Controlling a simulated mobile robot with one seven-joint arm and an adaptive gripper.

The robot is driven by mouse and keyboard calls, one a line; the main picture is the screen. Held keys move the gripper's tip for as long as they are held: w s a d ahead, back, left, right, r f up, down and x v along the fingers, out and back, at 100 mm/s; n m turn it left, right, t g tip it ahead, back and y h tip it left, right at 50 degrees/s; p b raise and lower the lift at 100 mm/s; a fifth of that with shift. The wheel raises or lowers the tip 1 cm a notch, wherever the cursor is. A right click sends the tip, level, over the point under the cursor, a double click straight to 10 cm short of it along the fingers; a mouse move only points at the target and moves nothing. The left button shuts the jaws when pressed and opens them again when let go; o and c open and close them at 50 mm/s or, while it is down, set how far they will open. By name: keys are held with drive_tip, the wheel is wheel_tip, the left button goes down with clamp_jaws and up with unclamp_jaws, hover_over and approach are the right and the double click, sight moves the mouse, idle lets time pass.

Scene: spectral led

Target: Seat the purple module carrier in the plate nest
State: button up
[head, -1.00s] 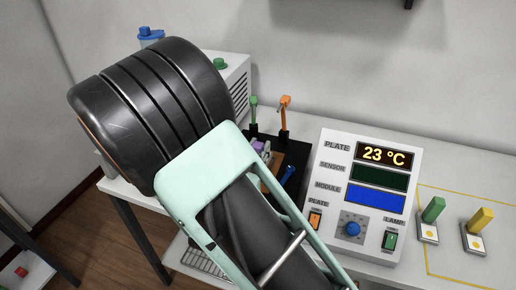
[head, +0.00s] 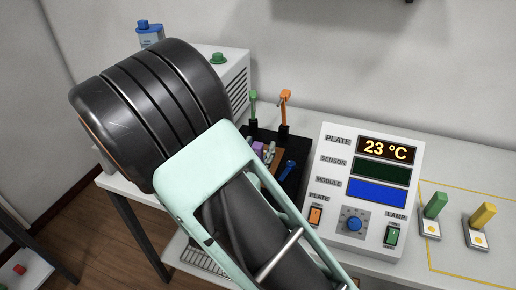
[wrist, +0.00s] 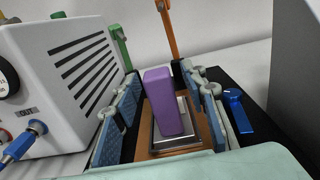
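The purple module carrier (wrist: 163,100) stands upright in the middle of the wrist view. Its lower end is at a silver metal plate (wrist: 178,143) on a copper-brown base; I cannot tell whether it is fully down in the nest. My gripper (wrist: 162,108) is open, with one blue-padded finger left of the carrier and one right of it. Gaps show between the fingers and the carrier. In the head view my arm hides most of the nest; a bit of purple (head: 258,148) shows past its right edge, with a grey gripper part beside it.
A green-tipped post (wrist: 121,48) and an orange-tipped post (wrist: 167,30) stand behind the carrier. A blue lever (wrist: 236,110) lies right of the right finger. A white vented box (wrist: 60,75) is close on the left. The control panel (head: 340,215) reads 23 °C.

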drive_tip(key=v, duration=1.2)
